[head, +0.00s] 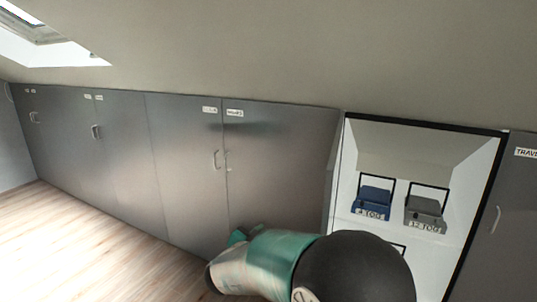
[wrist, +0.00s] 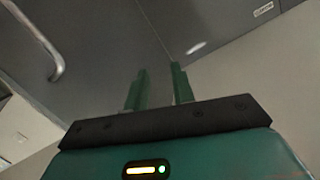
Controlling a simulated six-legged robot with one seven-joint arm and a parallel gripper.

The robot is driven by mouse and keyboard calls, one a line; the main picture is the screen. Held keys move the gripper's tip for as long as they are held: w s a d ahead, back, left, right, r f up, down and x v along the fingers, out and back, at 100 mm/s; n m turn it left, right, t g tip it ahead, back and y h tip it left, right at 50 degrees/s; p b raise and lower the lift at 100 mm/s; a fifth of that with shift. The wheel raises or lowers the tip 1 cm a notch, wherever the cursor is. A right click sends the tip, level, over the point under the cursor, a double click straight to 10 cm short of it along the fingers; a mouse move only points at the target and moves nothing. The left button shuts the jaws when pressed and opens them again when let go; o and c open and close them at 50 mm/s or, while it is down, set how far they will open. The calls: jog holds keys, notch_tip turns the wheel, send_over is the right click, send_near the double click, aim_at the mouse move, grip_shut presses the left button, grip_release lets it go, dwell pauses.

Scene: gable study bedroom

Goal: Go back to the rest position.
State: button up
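My gripper (wrist: 159,72) shows in the wrist view as two green fingers standing apart with nothing between them. Grey cupboard doors fill the view beyond the fingers. In the head view my green and black arm reaches across the lower middle, in front of the grey doors (head: 185,165). The fingers cannot be made out clearly there.
An open cupboard bay (head: 425,155) at the right holds a blue box (head: 372,202) and a grey box (head: 425,213) with labels. A closed grey door (head: 512,225) stands beyond it. The ceiling (head: 300,55) slopes low over the doors. The wooden floor (head: 75,245) at the left is clear. A metal door handle (wrist: 50,45) is at the wrist view's left.

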jog(key=s+d+r+n+g+y, duration=0.1)
jog(key=s+d+r+n+y, duration=0.2)
jog(key=s+r+n+y, duration=0.55)
jog(key=s+d+f+g+h, duration=0.1)
jog(key=s+d+g, duration=0.3)
jog(key=s, duration=0.9)
jog(key=s+d+f+g, duration=0.2)
jog(key=s+d+g, duration=0.2)
jog(key=s+d, duration=0.6)
jog(key=s, duration=0.3)
jog(key=shift+s+h, duration=0.15)
jog(key=shift+h, duration=0.2)
jog(key=shift+f, duration=0.1)
